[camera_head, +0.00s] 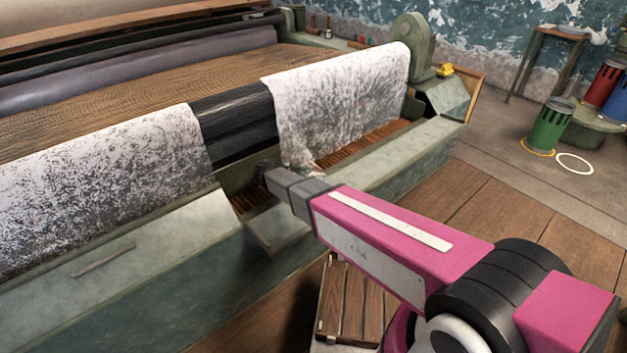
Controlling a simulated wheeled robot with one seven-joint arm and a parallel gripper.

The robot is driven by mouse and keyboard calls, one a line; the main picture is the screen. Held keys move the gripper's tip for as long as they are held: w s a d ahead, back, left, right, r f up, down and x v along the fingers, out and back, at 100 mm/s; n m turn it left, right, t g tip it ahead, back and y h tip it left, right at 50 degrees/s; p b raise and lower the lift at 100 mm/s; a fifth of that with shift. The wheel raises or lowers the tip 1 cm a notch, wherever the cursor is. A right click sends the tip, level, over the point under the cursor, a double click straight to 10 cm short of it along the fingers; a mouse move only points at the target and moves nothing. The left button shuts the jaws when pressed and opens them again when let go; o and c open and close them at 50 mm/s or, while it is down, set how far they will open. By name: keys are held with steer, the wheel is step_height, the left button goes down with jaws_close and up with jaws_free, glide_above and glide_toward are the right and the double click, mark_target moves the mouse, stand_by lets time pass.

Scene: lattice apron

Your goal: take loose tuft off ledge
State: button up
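My gripper (266,172) is a dark block at the end of my pink arm. It is over the gap between two sheets of speckled grey-white fleece, near the slatted opening at the machine's front. Its fingers are seen from behind and are too small to tell open from shut, or whether they hold anything. The pale green front ledge (400,152) runs along the machine below the fleece. A small pale wisp (312,171) shows at the lower edge of the right fleece, just right of my gripper. I cannot tell whether it is a separate tuft.
The left fleece (100,180) and right fleece (345,95) drape over the machine's front, with a dark roller (235,120) bare between them. A wooden crate (350,300) is below my arm.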

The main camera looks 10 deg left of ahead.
steer(key=shift+w+d+f, duration=0.2)
steer(key=shift+d, duration=0.2)
steer(key=c, duration=0.5)
steer(key=shift+r, duration=0.15)
steer(key=shift+c, duration=0.2)
